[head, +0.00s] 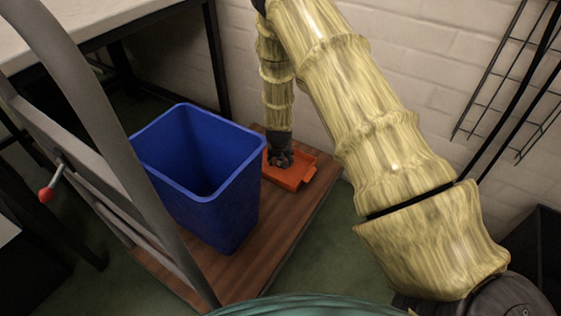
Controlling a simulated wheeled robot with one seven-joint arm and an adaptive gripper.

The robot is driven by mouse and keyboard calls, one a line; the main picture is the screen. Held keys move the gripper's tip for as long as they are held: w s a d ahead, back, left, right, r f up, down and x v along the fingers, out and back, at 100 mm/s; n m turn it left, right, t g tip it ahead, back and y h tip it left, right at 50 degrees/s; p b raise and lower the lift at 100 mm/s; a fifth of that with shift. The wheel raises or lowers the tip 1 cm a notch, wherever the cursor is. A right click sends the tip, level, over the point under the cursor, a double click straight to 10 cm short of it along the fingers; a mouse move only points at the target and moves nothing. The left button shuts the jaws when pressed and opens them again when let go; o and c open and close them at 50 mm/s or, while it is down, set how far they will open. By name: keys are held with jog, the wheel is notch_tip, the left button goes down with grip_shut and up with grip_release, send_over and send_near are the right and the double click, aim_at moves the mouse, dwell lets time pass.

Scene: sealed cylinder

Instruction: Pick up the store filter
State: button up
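My arm reaches down at the centre back, and my dark gripper (280,160) is low over the left part of an orange tray (290,180). The fingertips are small, dark and partly in shadow, so I cannot tell whether they are open, shut or touching anything. I cannot make out the store filter in this view. Part of the tray is hidden by my gripper and by the blue bin's rim.
A blue bin (215,210) stands just left of the tray on a brown wooden board (275,245). A grey metal frame (95,120) with a red knob (47,195) is at left. A white wall (430,60) and a wire rack (500,85) stand behind and right.

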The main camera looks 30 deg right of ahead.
jog(key=c, duration=0.8)
jog(key=shift+o, duration=0.2)
notch_tip(320, 180, up, 10)
jog(key=p, duration=0.4)
